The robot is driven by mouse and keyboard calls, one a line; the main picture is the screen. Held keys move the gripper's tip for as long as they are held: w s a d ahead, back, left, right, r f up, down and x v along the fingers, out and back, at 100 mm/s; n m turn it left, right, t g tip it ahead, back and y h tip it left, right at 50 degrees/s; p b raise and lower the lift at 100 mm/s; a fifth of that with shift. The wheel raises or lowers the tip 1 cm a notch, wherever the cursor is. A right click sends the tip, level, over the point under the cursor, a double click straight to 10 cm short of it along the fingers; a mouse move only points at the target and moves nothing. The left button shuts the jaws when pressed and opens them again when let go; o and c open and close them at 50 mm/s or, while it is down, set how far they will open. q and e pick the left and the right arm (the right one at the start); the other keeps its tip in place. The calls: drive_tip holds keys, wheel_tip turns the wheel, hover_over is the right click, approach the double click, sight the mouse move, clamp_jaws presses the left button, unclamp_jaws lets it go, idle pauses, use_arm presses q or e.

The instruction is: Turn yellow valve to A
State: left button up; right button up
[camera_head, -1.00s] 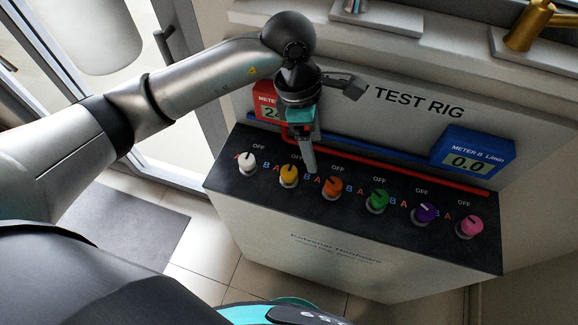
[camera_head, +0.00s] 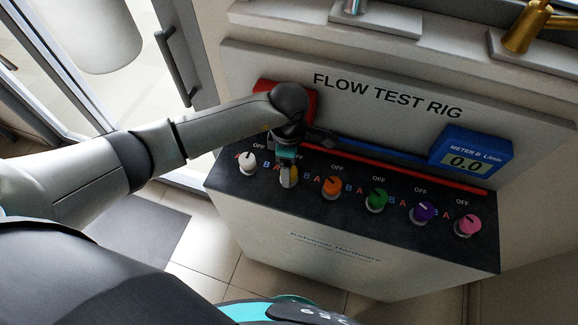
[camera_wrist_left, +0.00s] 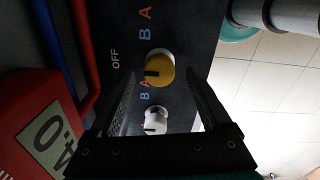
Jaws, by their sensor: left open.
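The yellow valve (camera_head: 292,176) is a round knob on the black top of the test rig, second from the left, partly hidden by my left gripper (camera_head: 287,172) above it. In the left wrist view the yellow knob (camera_wrist_left: 162,66) lies near the far ends of the fingers. My left gripper (camera_wrist_left: 170,82) is open there, one finger on each side; I cannot tell if they touch the knob. The knob's dark mark points toward OFF. A red A and a blue B flank the knob. My right gripper is not in view.
The white knob (camera_head: 247,160) is close on the left and the orange knob (camera_head: 332,187) on the right. Green, purple and pink knobs follow. Behind stand a red meter (camera_wrist_left: 40,135), a blue meter (camera_head: 472,155) reading 0.0, and red and blue pipes.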

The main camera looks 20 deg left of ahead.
use_arm(q)
drive_tip(key=shift+f, duration=1)
drive_tip(key=shift+w, duration=0.1)
clamp_jaws()
